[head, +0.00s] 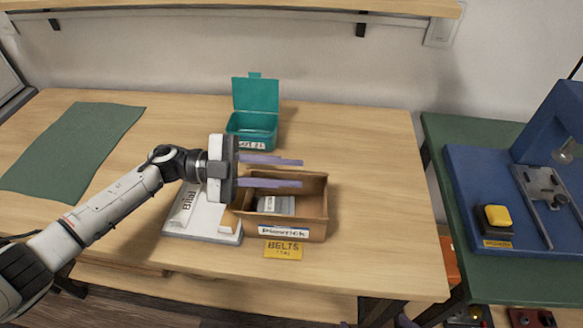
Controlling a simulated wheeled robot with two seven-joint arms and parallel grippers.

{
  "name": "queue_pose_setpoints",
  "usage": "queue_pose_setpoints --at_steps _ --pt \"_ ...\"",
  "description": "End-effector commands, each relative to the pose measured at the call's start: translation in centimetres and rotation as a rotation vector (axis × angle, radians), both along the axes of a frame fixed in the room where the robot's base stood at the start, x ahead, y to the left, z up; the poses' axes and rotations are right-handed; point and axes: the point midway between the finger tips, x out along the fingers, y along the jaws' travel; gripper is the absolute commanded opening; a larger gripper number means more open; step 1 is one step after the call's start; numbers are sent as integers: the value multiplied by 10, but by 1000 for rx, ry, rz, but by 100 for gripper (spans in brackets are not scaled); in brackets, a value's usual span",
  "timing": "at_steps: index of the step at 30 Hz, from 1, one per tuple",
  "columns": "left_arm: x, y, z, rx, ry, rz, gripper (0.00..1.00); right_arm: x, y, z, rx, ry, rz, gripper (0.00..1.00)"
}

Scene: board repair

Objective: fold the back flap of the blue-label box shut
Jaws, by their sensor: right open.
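The blue-label box (314,228) is a brown carton near the front middle of the table, with a blue-edged white label on its front. Its top is open and a grey-white item (277,205) shows inside. The back edge of the box is partly hidden by my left gripper, and I cannot make out the back flap's exact angle. My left gripper (300,172) is open, its two purple fingers apart and pointing right over the back of the box; I cannot tell if they touch it. My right gripper (375,322) barely shows at the bottom edge, fingertips apart.
A teal open-lidded bin (250,124) stands behind the box. A white labelled item (186,207) lies left of it, and a yellow BELTS card (283,249) lies in front. A green mat (75,145) is at left. The table's right side is clear.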

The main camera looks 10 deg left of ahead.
Motion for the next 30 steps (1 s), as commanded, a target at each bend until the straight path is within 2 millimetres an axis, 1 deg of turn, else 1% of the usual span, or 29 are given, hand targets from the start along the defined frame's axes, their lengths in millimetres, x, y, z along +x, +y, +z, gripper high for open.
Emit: queue_pose_setpoints --at_steps 1,4,12,13,16,17,23,27,30 --pt "0 -5 1 -1 0 -1 21 0 -1 0 0 2 -1 100" --pt "1 -10 0 1 0 1 21 -2 -2 -2 -2 6 -3 100" --pt "1 -12 0 1 -1 1 21 -2 -2 -4 -2 8 -3 100" --pt "1 -12 0 1 -1 1 19 -2 -2 -4 -2 8 -3 100" --pt "1 -12 0 1 -1 1 3 -1 -2 -3 -3 6 -2 100" --pt "1 -12 0 1 -1 1 0 -1 -2 -2 -3 5 -2 100" --pt "0 -12 -2 1 -12 1 0 1 -1 -2 -2 -1 -2 100" --pt "-5 -12 -11 5 -127 0 0 3 0 -13 -2 -7 3 100" --pt "-7 -12 -13 7 -212 1 0 4 4 -16 -1 -10 11 100"
